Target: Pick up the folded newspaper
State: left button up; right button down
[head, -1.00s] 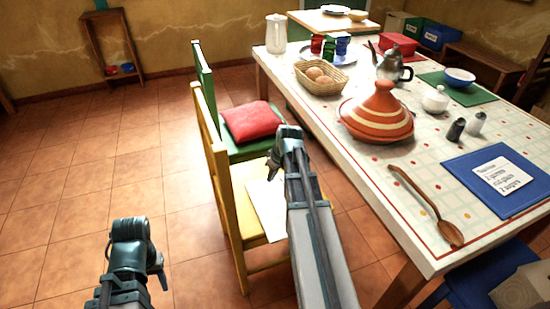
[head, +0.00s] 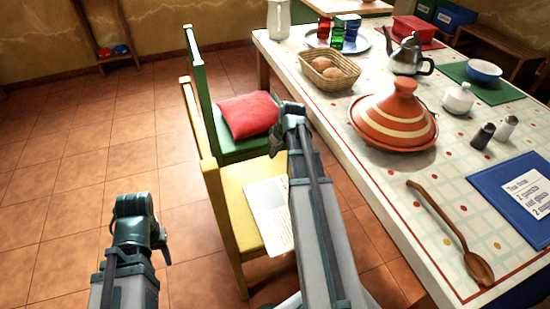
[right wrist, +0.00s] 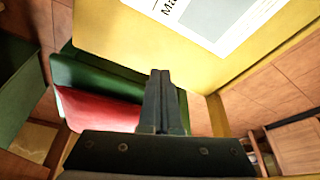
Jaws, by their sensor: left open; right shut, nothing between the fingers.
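The folded newspaper (head: 268,212) lies on the seat of the yellow chair (head: 232,187) in the head view, its right side partly hidden by my right arm. In the right wrist view, the white printed newspaper (right wrist: 225,18) lies on the yellow seat (right wrist: 130,40) at the top. My right gripper (head: 273,150) is over the chairs, apart from the newspaper; in the right wrist view its fingers (right wrist: 160,75) are together and empty. My left gripper (head: 165,258) is open over the floor, left of the yellow chair.
The long table (head: 330,110) stands right of the chairs, with a tagine (head: 395,125), bread basket (head: 328,72) and wooden spoon (head: 450,235) near its edge. A green chair (head: 195,70) with a red cushion (head: 248,115) stands behind the yellow one. The tiled floor at left is clear.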

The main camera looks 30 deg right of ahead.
aim_at(284, 181)
jog(key=b+x, duration=0.8)
jog(key=x, duration=0.1)
jog(key=shift+f+b, duration=0.3)
jog(key=shift+b, duration=0.05)
jog(key=s, duration=0.3)
jog(key=shift+s+d+r, duration=0.2)
jog(key=shift+s+d, duration=0.05)
jog(key=shift+d, duration=0.05)
jog(key=shift+s+d, duration=0.1)
jog(key=shift+s, duration=0.1)
jog(key=s, duration=0.2)
jog(key=s+d, duration=0.1)
jog(key=s, duration=0.2)
jog(key=shift+s, duration=0.2)
jog(key=shift+w, duration=0.2)
